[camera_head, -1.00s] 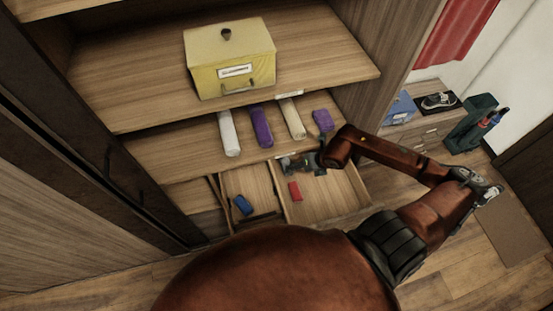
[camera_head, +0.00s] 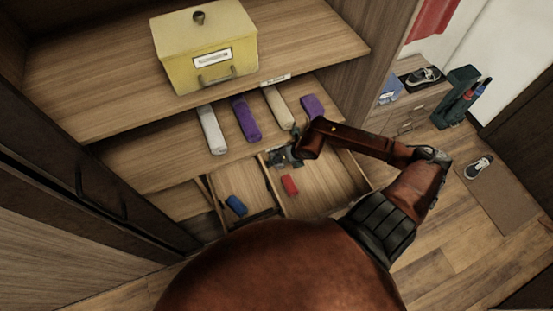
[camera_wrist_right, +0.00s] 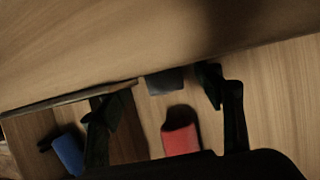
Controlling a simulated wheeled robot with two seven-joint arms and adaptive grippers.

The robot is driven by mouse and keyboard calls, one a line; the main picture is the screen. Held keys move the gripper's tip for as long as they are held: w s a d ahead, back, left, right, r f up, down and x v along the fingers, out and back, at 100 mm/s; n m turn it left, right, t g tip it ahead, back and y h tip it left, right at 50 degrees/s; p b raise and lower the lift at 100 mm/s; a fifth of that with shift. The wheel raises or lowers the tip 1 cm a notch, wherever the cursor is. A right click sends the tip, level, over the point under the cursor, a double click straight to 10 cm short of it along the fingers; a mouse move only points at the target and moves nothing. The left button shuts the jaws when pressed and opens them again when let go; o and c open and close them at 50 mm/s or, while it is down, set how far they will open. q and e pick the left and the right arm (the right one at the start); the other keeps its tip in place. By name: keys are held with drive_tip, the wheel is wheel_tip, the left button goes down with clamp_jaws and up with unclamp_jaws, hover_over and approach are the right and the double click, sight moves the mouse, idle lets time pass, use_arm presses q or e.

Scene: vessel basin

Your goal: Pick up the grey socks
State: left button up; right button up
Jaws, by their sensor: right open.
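A dark grey bundle (camera_wrist_right: 165,82), which looks like the grey socks, lies in the drawer against its wall in the right wrist view. My right gripper (camera_wrist_right: 160,97) is open, with a finger to each side of the bundle's line, and nothing is held. In the head view my right gripper (camera_head: 284,158) is over the back of the open drawer (camera_head: 325,188) and the grey bundle cannot be made out there. A red bundle (camera_head: 290,185) lies in the same drawer; it also shows in the wrist view (camera_wrist_right: 180,138), nearer the camera. My left gripper is not in view.
A blue bundle (camera_head: 236,205) lies in the left drawer compartment, beyond a divider. White, purple and beige rolls lie on the shelf (camera_head: 165,173) above. A yellow box (camera_head: 205,50) stands higher up. The shelf edge is close to my right gripper.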

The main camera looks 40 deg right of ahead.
drive_tip(key=shift+x, duration=0.95)
drive_tip(key=shift+s+d, duration=0.1)
drive_tip(key=c, duration=1)
drive_tip(key=shift+c, duration=0.4)
